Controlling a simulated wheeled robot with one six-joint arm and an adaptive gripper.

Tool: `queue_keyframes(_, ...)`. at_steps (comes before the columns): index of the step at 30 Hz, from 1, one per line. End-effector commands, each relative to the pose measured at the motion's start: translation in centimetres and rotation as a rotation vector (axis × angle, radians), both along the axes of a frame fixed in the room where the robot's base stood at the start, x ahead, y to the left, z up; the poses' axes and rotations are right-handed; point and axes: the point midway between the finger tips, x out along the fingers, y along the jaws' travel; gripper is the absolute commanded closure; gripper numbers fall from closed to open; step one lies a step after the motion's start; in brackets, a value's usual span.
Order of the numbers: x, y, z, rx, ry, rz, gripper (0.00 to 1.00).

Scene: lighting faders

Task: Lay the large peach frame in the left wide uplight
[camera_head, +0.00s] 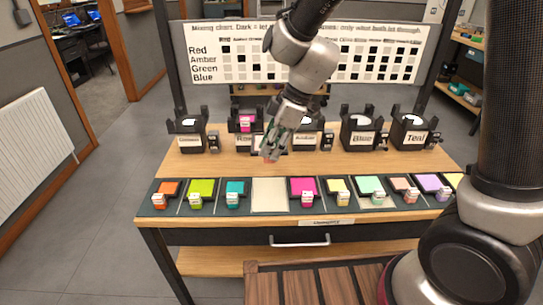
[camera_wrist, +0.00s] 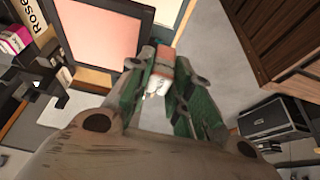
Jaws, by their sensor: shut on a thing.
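My gripper (camera_wrist: 160,68) is shut on the handle of the large peach frame (camera_wrist: 100,35), a pink-peach sheet in a dark border. In the head view my gripper (camera_head: 273,143) hangs over the table behind the row of frames, in front of the Rose uplight (camera_head: 242,142). The held frame is mostly hidden there by my gripper. The Rose uplight has a magenta piece with a white tag in it. Black uplights stand in a row: one at far left (camera_head: 188,142), one behind my gripper (camera_head: 305,147), Blue (camera_head: 350,141) and Teal (camera_head: 404,139). Which is the left wide one I cannot tell.
A dark rack (camera_head: 172,209) along the table's front holds several coloured frames, with one pale bare slot (camera_head: 268,194) near the middle. A chart board (camera_head: 215,72) stands behind the uplights. Bare wood (camera_head: 355,163) lies between rack and uplights.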

Motion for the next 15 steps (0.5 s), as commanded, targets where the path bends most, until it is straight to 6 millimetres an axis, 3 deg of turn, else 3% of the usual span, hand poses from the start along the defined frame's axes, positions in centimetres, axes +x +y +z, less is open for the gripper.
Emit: queue_keyframes(15,0.1,0.0,5.1,0.001,-0.002,0.000,1.00)
